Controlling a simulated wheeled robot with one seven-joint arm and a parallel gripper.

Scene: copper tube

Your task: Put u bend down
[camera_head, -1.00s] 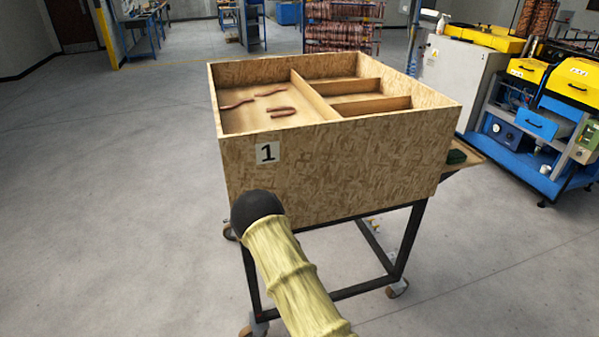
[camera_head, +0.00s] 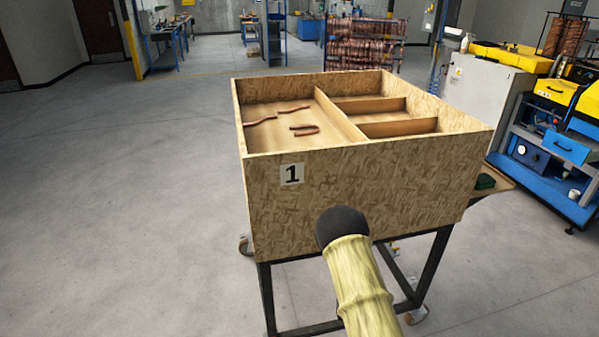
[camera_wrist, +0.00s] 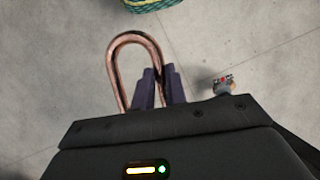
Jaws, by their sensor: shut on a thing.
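In the wrist view a copper u bend (camera_wrist: 137,42) is held in my gripper (camera_wrist: 158,85), with its curved end pointing up in the picture. The dark fingers are shut on one leg of it. The lower ends of the u bend are hidden behind the gripper body. In the head view my fingers and the held u bend do not show; only my arm is seen, in front of the wooden box (camera_head: 375,185) marked 1. In the box's large left compartment lie another u bend (camera_head: 304,130) and two bent copper pieces (camera_head: 261,120), (camera_head: 294,108).
The box stands on a dark wheeled frame (camera_head: 430,270). Its two smaller right compartments (camera_head: 395,127) look empty. Blue and yellow machines (camera_head: 560,130) stand at the right. Open floor lies to the left. The wrist view shows a caster (camera_wrist: 225,87) on the floor.

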